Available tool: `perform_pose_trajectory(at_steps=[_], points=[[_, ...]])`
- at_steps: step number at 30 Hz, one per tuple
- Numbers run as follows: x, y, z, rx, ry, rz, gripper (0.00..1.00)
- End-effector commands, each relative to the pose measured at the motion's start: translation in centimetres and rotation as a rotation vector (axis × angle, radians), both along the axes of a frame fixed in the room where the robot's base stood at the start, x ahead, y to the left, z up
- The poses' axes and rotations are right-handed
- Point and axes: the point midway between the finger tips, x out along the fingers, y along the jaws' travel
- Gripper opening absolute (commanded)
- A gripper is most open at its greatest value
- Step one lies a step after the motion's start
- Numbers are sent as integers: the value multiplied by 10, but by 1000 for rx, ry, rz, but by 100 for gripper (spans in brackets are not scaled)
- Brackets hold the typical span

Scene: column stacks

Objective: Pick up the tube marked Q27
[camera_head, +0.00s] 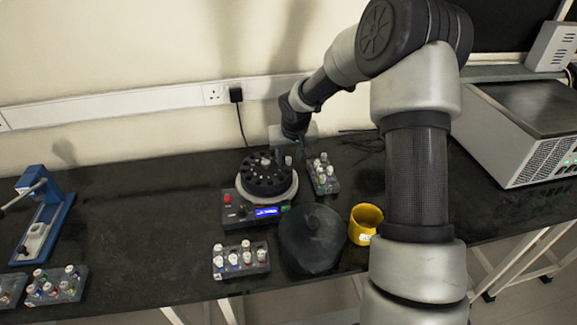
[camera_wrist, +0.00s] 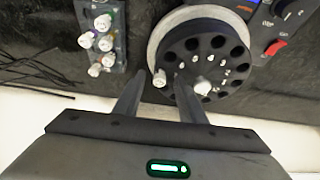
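I cannot read a Q27 mark on any tube in these views. In the wrist view, my gripper (camera_wrist: 157,90) is open, its two fingers apart and pointing toward the round black rotor. One white-capped tube (camera_wrist: 159,78) shows between the fingertips at the rotor's edge, with a gap on both sides.
A grey rack (camera_head: 325,182) of capped tubes stands right of the centrifuge. A blue press (camera_head: 42,215) stands far left.

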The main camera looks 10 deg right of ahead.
Motion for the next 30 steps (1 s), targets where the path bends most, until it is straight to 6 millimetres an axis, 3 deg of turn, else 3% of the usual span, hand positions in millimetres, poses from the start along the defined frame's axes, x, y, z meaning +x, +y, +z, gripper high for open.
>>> perform_pose_trajectory(at_steps=[7,12,14,25,30], points=[[1,0,-1,-1,-1,0,35],[1,0,-1,-1,-1,0,7],[1,0,-1,-1,-1,0,0],[1,-1,0,-1,-1,0,0],[2,-1,16,-2,-5,-1,0]])
